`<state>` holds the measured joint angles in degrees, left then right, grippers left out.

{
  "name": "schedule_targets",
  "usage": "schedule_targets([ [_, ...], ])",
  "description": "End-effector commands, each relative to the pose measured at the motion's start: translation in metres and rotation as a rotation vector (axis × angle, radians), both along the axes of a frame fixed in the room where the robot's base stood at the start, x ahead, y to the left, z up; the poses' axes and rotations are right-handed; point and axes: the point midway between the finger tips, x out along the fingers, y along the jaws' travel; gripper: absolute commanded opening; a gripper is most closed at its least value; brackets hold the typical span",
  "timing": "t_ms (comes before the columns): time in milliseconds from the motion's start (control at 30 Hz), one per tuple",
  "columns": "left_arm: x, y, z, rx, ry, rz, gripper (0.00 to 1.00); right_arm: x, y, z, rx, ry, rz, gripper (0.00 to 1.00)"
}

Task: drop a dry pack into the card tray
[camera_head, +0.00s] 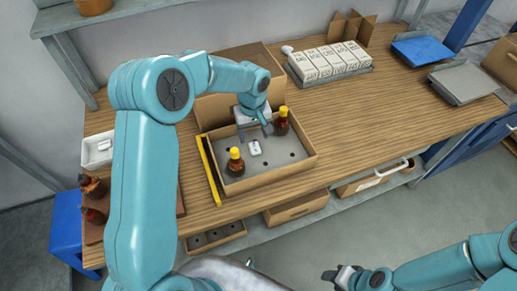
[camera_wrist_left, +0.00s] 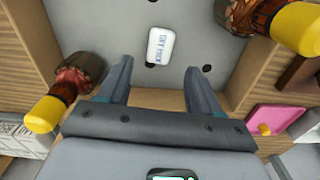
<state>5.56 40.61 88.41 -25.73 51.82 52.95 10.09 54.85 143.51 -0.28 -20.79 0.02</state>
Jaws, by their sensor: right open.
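The open card tray (camera_head: 308,166) stands on the wooden bench with a grey, holed floor. A white dry pack (camera_head: 255,148) lies flat on that floor; the left wrist view shows its lettering (camera_wrist_left: 160,46). Two armatures with yellow ends stand in the tray, one at front left (camera_head: 235,162) and one at back right (camera_head: 282,121). My left gripper (camera_head: 255,132) is over the tray, its fingers apart and empty (camera_wrist_left: 160,66). The pack lies just beyond the fingertips, apart from them. My right gripper (camera_head: 345,273) is open, low in front of the bench.
A white bin (camera_head: 97,150) and more armatures (camera_head: 93,187) are at the left. A yellow strip (camera_head: 209,170) runs along the tray's left side. White cartons (camera_head: 330,61), a blue tray (camera_head: 422,50) and a grey tray (camera_head: 462,83) stand at the back right. The bench right of the tray is clear.

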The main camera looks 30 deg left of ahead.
Motion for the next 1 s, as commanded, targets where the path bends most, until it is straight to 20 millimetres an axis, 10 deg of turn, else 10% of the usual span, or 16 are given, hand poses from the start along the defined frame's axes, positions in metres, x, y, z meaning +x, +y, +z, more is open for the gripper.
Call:
schedule_targets([
  [267,0.000,0.000,0.025,0.001,-0.004,-0.001,0.64,0.000,0.000,-0.005,0.000,0.000,0.000,0.43],
  [700,-0.002,-0.001,0.136,0.000,-0.006,0.000,0.64,0.000,0.000,-0.011,0.000,0.000,0.000,0.43],
  [1000,-0.003,-0.001,0.164,0.000,-0.001,-0.001,0.64,0.000,0.000,-0.010,0.000,0.000,0.000,0.43],
])
